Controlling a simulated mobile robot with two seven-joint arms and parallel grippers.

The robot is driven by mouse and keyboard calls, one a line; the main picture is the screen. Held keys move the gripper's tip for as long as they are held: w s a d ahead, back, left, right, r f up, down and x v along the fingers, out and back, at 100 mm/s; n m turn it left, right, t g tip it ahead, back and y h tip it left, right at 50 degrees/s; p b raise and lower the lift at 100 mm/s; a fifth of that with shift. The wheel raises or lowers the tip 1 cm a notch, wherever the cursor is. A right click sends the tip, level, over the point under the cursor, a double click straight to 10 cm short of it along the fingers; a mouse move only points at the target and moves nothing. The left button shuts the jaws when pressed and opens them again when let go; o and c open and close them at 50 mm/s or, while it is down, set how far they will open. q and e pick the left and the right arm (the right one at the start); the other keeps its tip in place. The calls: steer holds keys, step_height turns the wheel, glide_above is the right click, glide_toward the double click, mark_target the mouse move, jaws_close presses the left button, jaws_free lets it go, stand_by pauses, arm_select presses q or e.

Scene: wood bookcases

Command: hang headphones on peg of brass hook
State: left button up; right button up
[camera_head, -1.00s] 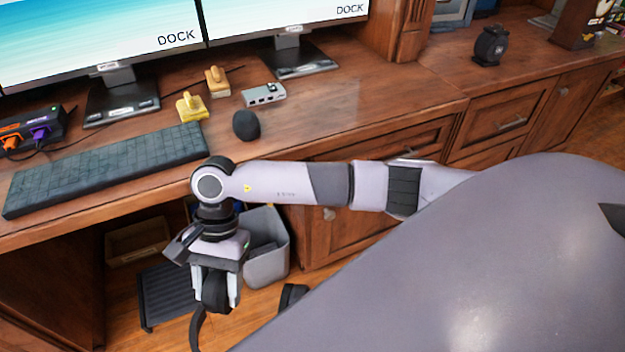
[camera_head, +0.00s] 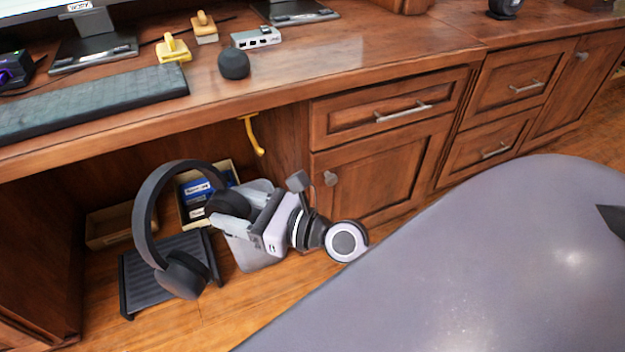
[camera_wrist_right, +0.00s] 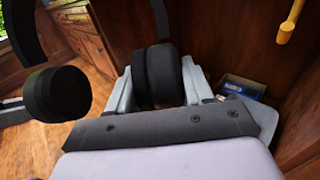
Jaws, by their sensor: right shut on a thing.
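The black headphones (camera_head: 147,205) are held in the air by my right gripper (camera_head: 232,214), in front of the desk's open knee space. The gripper is shut on one ear cup, which shows between its fingers in the wrist view (camera_wrist_right: 157,76). The headband arches up to the left and the other ear cup (camera_head: 182,275) hangs free at lower left. The brass hook (camera_head: 252,134) hangs under the desk's front edge, above and right of the headphones and apart from them. Its peg end also shows at upper right in the wrist view (camera_wrist_right: 287,30). My left gripper is not in view.
The desk top (camera_head: 330,55) overhangs the knee space. Below are a grey bin (camera_head: 262,262), a box with blue packs (camera_head: 196,190), a black footrest (camera_head: 140,285) and an open wooden box (camera_head: 108,228). A drawer cabinet (camera_head: 385,160) stands right of the hook.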

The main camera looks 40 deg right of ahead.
steer(key=s+d+f+m+t+h+b, duration=0.1)
steer(key=d+f+m+t+h+b, duration=0.25)
steer(key=d, duration=0.35)
steer(key=s+d+f+m+t+h+b, duration=0.1)
steer(key=d+f+m+t+h+b, duration=0.15)
steer(key=d+h, duration=0.3)
arm_select(q)
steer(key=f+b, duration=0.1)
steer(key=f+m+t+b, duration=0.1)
steer(key=b, duration=0.1)
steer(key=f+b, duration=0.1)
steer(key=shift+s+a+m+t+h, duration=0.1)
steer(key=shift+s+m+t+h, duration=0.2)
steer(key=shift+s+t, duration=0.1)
arm_select(e)
steer(key=w+d+f, duration=0.3)
steer(key=w+d, duration=0.1)
steer(key=w, duration=0.6)
steer(key=shift+w+d+y, duration=0.15)
steer(key=shift+w+y, duration=0.1)
steer(key=shift+y, duration=0.05)
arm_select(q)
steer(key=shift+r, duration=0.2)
arm_select(e)
steer(key=shift+f, duration=0.1)
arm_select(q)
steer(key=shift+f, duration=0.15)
